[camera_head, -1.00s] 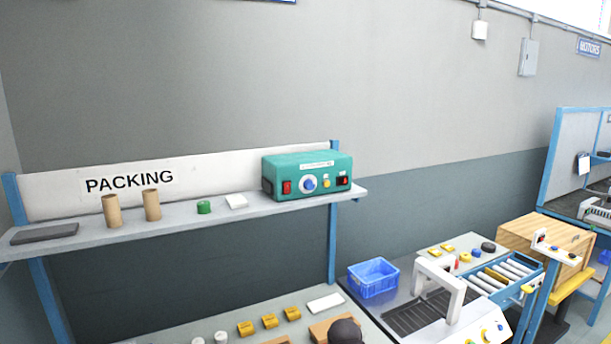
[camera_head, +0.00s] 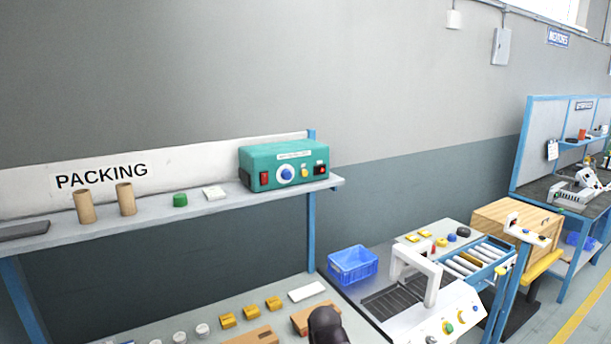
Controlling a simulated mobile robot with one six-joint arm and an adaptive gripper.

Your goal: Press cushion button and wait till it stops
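A teal control box (camera_head: 262,160) stands at the right end of the packing shelf. Its front has a large blue round button (camera_head: 287,174) in a pale ring, a red switch (camera_head: 264,178), a small yellow button (camera_head: 304,172) and a dark switch with red. The label on its upper front is too small to read. A white gated machine (camera_head: 455,315) at the lower right also carries yellow and blue buttons. I cannot read which button is marked cushion. My gripper is not clearly seen in this view.
The shelf (camera_head: 215,205) also holds two cardboard tubes (camera_head: 105,202), a green roll (camera_head: 180,200) and a white pad. Below are a bench with yellow pieces, a blue crate (camera_head: 353,264) and a roller conveyor. A dark rounded shape (camera_head: 325,325) at the bottom edge is unclear.

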